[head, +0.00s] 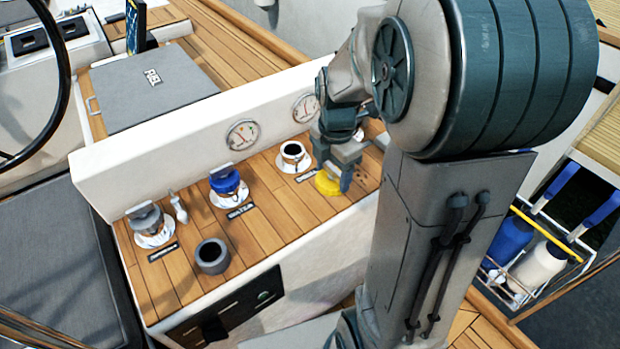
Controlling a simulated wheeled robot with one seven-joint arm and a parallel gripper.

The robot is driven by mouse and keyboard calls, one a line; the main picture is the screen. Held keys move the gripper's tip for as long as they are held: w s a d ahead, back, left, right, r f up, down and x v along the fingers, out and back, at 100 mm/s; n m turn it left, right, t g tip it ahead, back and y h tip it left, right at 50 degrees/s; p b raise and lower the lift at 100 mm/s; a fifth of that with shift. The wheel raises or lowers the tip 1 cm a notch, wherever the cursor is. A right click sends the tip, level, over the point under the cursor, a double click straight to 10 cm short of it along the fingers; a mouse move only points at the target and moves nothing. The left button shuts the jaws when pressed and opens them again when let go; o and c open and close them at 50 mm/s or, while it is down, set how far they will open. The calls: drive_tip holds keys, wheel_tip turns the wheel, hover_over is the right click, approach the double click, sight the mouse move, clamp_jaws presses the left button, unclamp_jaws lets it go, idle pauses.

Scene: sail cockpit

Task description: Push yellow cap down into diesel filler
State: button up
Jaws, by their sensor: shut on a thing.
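The yellow cap (327,185) is at the right part of the teak-topped console, low over or touching the wood; I cannot tell which. My gripper (333,175) points down and is shut on the cap, its fingers partly covering it. An open filler (292,150) with a dark round mouth in a white flange lies to the left and slightly behind the cap. The cap is apart from this mouth. The small label in front of the filler is too small to read, so I cannot confirm it is the diesel one.
A blue-capped filler (226,181) and a grey-capped filler (148,218) stand farther left. A dark grey cup (212,256) stands near the front edge. A white wall with gauges (242,134) rises behind. A bottle rack (540,262) is at right. My arm hides the console's right end.

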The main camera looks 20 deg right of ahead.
drive_tip(key=s+d+r+p, duration=0.2)
drive_tip(key=d+r, duration=0.3)
drive_tip(key=r, duration=0.1)
drive_tip(key=shift+s+d+r+p, duration=0.15)
drive_tip(key=shift+r+p, duration=0.1)
drive_tip(key=shift+p, duration=0.05)
idle(1.3)
